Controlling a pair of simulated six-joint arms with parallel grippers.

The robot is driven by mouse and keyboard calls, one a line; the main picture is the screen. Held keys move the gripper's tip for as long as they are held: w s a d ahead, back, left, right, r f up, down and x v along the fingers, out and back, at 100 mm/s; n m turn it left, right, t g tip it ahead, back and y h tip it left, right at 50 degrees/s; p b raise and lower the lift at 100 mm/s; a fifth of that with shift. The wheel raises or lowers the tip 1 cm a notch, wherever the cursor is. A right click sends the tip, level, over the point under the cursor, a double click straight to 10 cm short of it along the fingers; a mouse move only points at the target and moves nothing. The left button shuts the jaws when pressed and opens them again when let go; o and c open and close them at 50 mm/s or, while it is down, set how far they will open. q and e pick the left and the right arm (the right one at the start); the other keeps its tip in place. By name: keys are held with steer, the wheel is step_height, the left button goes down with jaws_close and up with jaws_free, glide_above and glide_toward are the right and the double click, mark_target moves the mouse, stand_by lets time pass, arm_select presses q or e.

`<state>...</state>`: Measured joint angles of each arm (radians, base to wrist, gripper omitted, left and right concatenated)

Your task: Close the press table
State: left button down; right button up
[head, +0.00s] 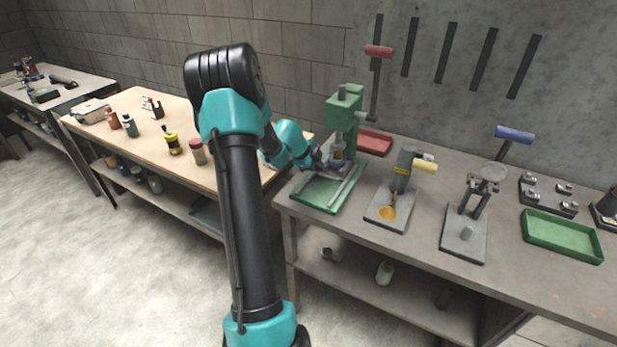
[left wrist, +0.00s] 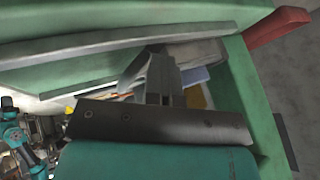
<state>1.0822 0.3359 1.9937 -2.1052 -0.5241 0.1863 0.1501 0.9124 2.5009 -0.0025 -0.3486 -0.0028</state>
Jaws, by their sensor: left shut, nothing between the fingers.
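The green press (head: 343,120) stands at the left end of the grey workbench, with a red-handled lever (head: 379,52) above it. Its green base (head: 318,205) lies on the bench with grey bars across it. My left arm reaches over to it from the left. My left gripper (head: 328,163) is at the front of the press, close above the base; I cannot tell whether it touches. In the left wrist view the gripper (left wrist: 163,80) shows grey fingers shut together and empty, with green surfaces around them. My right gripper is not in view.
A red tray (head: 374,142) lies behind the press. A small device with a yellow handle (head: 402,175) and a blue-handled press (head: 480,195) stand to the right. A green tray (head: 562,237) lies farther right. A wooden table (head: 150,140) with bottles stands left.

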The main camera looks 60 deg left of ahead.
arm_select(q)
steer(key=v, duration=1)
